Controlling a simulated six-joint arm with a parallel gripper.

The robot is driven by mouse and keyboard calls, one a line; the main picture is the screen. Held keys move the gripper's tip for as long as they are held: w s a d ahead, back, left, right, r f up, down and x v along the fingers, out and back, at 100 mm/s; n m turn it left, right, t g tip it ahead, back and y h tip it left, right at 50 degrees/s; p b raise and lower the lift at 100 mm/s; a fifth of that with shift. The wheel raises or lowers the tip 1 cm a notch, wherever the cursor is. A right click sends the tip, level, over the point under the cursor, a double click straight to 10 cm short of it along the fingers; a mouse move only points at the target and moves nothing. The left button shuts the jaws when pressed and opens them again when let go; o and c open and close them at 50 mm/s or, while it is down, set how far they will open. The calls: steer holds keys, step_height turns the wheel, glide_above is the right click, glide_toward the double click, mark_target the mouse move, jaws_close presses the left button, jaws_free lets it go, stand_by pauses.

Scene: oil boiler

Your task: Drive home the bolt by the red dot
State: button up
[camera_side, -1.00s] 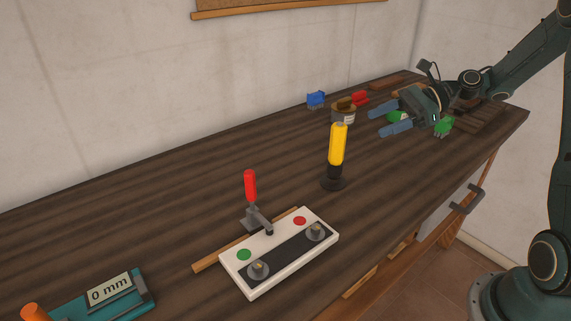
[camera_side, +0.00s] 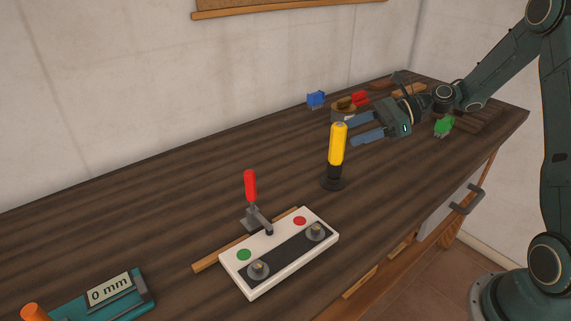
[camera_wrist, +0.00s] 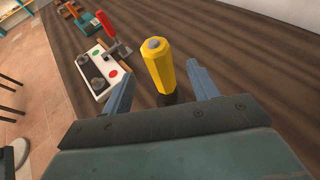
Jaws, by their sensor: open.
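A white plate (camera_side: 243,283) lies on the bench with a dark strip, a green dot (camera_side: 244,254) and a red dot (camera_side: 299,221). One bolt (camera_side: 315,231) stands by the red dot and another bolt (camera_side: 259,269) by the green dot. A red-handled clamp (camera_side: 250,187) stands at the plate's back edge. A yellow-handled tool (camera_side: 338,145) stands upright in a black base. My gripper (camera_side: 359,131) is open and empty, behind and right of the yellow tool. In the wrist view the yellow tool (camera_wrist: 159,68) appears between the finger directions, ahead of the fingertips.
A wooden strip (camera_side: 210,262) lies behind the plate. A teal gauge reading 0 mm (camera_side: 110,290) is at front left. The left bench middle is clear.

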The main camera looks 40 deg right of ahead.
steer(key=shift+x, duration=0.85)
steer(key=shift+x, duration=2.6)
steer(key=shift+a+r, duration=0.1)
steer(key=c, duration=1.3)
steer(key=shift+r, duration=0.15)
step_height(320, 180, up, 20)
steer(key=shift+a, duration=0.1)
